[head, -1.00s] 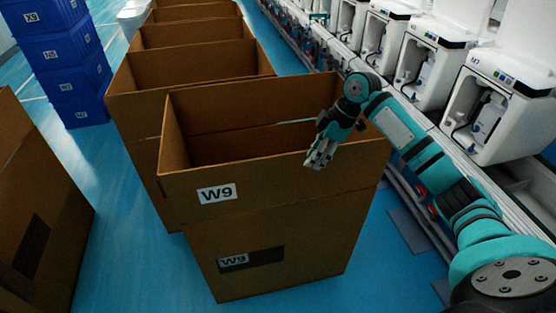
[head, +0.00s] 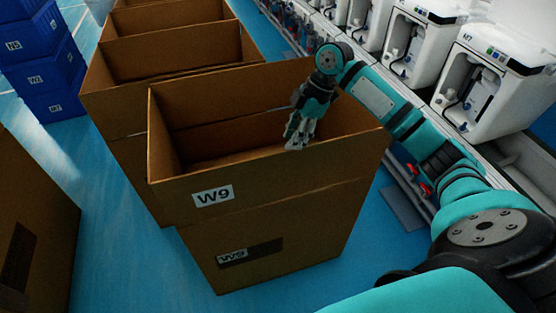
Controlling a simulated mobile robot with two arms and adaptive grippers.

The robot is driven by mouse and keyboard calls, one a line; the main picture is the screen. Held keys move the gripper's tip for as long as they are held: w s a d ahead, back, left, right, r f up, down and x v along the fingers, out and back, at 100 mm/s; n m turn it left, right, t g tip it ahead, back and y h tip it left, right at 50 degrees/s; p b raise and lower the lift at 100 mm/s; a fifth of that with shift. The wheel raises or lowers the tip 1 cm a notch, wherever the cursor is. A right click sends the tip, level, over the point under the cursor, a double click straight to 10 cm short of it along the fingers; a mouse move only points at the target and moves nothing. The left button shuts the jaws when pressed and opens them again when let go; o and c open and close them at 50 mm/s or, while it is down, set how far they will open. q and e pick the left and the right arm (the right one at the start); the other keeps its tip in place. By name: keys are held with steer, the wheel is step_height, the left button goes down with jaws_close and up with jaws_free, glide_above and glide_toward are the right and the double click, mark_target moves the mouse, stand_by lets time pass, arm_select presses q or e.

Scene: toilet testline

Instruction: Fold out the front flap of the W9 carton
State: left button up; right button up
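The W9 carton (head: 285,235) stands on the blue floor in the middle of the head view, with its top open. Its front flap (head: 265,187), bearing a W9 label (head: 213,196), stands upright above the front wall. My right gripper (head: 294,144) is over the carton's opening, just behind the top edge of the front flap. Its fingers point down, and whether they touch the cardboard is unclear. The fingers are small and close together, so their opening is hard to judge. My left gripper is not in view.
More open cartons (head: 165,58) stand in a row behind. Another carton (head: 32,230) is at the left edge. Blue crates (head: 45,75) are stacked at the far left. A line with white machines (head: 480,75) runs along the right. Blue floor is free left of the W9 carton.

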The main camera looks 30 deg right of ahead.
mark_target(284, 151)
steer(key=x, duration=0.4)
steer(key=shift+w+f, duration=0.1)
steer(key=shift+w, duration=0.05)
steer(key=p+x, duration=0.1)
steer(key=x, duration=0.5)
jaws_close()
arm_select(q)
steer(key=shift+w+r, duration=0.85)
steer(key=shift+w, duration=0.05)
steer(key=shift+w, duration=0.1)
